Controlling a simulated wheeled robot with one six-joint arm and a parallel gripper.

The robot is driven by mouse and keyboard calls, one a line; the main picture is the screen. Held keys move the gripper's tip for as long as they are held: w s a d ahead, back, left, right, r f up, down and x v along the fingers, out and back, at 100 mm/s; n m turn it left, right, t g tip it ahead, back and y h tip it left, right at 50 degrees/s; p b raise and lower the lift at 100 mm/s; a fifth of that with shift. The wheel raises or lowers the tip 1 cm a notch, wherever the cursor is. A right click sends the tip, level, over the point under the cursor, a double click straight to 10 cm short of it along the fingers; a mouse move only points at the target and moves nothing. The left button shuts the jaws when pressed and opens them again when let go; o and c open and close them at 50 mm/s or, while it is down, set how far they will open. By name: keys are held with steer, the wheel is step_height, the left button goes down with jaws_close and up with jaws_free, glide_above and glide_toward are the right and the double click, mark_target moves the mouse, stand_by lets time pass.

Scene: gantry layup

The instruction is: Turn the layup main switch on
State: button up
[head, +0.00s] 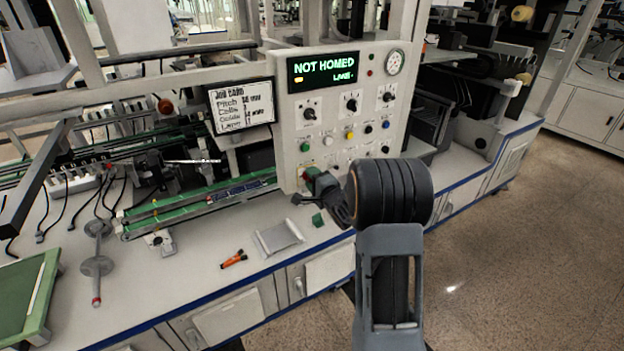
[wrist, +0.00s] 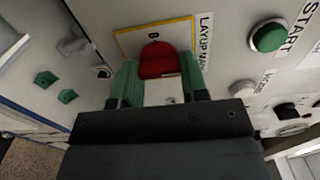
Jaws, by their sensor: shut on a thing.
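The layup main switch is a red knob (wrist: 162,62) on a yellow-edged plate (wrist: 126,40) labelled "LAYUP MAIN" in the wrist view. My gripper (wrist: 160,78) has its green fingers on both sides of the red knob and is shut on it. In the head view my gripper (head: 319,182) reaches the lower left of the grey control panel (head: 288,130), and my arm hides most of the switch. I cannot tell clearly which way the knob points. The panel display (head: 323,70) is lit and reads "NOT HOMED".
A green START button (wrist: 268,37) is right of the switch in the wrist view. Several knobs and buttons cover the panel. A small screen (head: 242,106) stands left of it. An orange-black tool (head: 234,259) and a metal tray (head: 279,238) lie on the bench.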

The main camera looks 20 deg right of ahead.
steer(key=o, duration=0.9)
steer(key=shift+s, duration=0.1)
steer(key=s, duration=0.4)
steer(key=s+d+b, duration=0.1)
steer(key=s, duration=0.8)
steer(key=shift+s+d+b, duration=0.25)
steer(key=shift+d+b, duration=0.05)
steer(key=shift+b, duration=0.1)
